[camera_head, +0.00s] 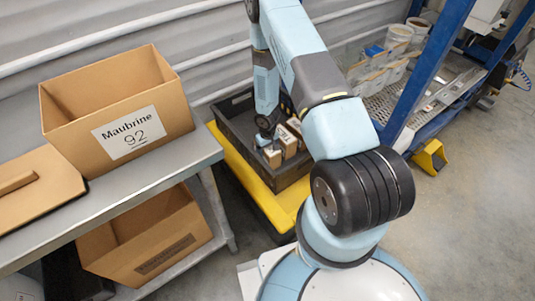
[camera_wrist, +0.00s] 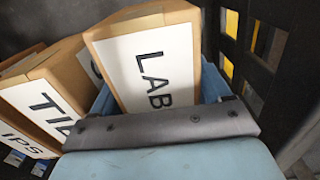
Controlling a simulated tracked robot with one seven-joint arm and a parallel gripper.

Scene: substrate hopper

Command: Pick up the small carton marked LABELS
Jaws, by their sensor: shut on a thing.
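The small carton (camera_wrist: 150,66) is brown with a white label whose visible letters read "LAB"; the rest is hidden by my gripper. It stands between my gripper's fingers (camera_wrist: 158,98) in the wrist view, and the gripper is shut on it. In the head view my gripper (camera_head: 268,138) reaches down into a dark crate (camera_head: 236,112), partly hidden by my arm. I cannot tell whether the carton is clear of the crate floor.
Left of the held carton, close by, are a carton marked "TI" (camera_wrist: 45,98) and one ending in "IPS" (camera_wrist: 22,138). The crate sits on a yellow base (camera_head: 262,198).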

